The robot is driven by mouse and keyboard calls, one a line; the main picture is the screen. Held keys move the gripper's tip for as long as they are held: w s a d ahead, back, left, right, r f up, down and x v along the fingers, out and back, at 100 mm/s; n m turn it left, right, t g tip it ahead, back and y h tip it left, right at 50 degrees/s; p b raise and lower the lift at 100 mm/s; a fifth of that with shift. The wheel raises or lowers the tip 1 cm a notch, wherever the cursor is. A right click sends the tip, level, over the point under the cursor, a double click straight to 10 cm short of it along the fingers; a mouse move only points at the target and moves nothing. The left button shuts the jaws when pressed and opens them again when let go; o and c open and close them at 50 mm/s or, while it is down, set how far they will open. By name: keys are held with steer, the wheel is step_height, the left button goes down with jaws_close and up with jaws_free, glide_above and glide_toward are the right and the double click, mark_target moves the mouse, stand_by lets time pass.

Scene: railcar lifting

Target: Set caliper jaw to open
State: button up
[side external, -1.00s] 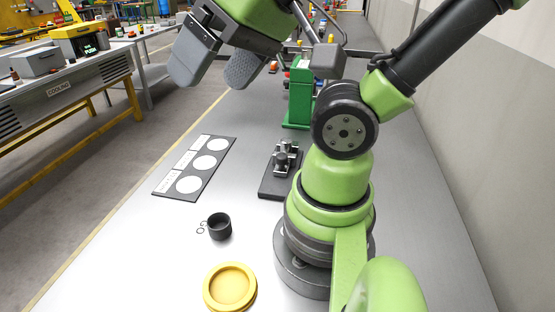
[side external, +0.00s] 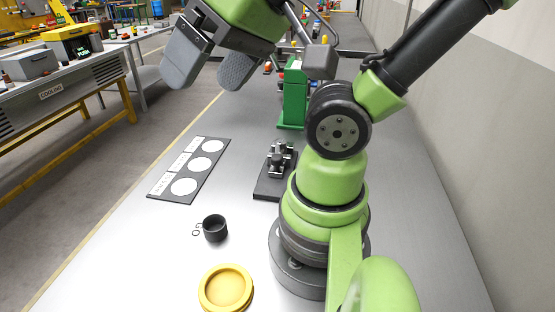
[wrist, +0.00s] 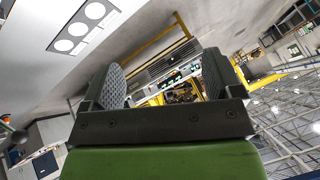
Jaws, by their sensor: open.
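My gripper (side external: 209,76) is at the upper left of the side view, high above the bench, with its two grey fingers apart and nothing between them. In the wrist view my gripper (wrist: 163,78) is also open and empty. No thing is clearly recognisable as a caliper. A small metal device with clamp-like parts (side external: 280,160) stands on a dark base plate (side external: 271,187) beside my arm's base, well below my gripper. I cannot tell whether it is the caliper or how its jaw stands. It is not seen in the wrist view.
A dark board with white circles (side external: 189,170) lies left of the device. It also shows in the wrist view (wrist: 84,27). A black cup (side external: 215,229) with small rings and a yellow dish (side external: 226,289) are nearer the camera. A green stand (side external: 293,98) is behind.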

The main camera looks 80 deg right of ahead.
steer(key=shift+c, duration=1.3)
steer(key=shift+w+d+f, duration=0.1)
steer(key=shift+w+d, duration=0.1)
steer(key=shift+c, duration=1.4)
steer(key=m+g+h, duration=0.2)
steer(key=m+g, duration=0.5)
steer(key=m, duration=0.7)
glide_toward(277, 157)
step_height(277, 157, down, 9)
steer(key=shift+w+d+f, duration=0.1)
steer(key=shift+w+f, duration=0.05)
steer(key=shift+f, duration=0.05)
